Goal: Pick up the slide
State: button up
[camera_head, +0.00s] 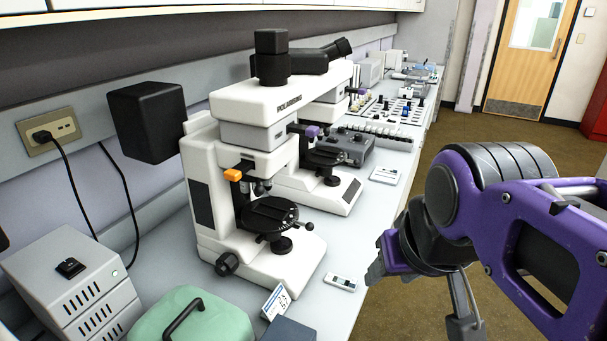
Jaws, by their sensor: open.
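A small flat white piece with dark markings, which looks like the slide (341,282), lies on the bench near its front edge, to the right of the nearest microscope's base. A similar flat pale piece (386,175) lies further back beside the second microscope. My gripper (463,316) hangs below my purple wrist at the lower right, beyond the bench edge and to the right of the near slide. It is open and apart from the slide. Its lower end is cut off by the frame, and I see nothing held in it.
A white microscope (262,230) stands left of the near slide, with a second microscope (325,185) behind it. A small card (275,301), a dark box (289,331) and a green case (192,322) are at the front. Open floor (400,318) lies right of the bench.

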aim_at(350, 286)
jog(key=i+l+u, duration=0.2)
jog(key=l, duration=0.2)
jog(key=i+l+u, duration=0.2)
jog(key=l, duration=0.2)
jog(key=l+u, duration=0.2)
jog(key=l, duration=0.2)
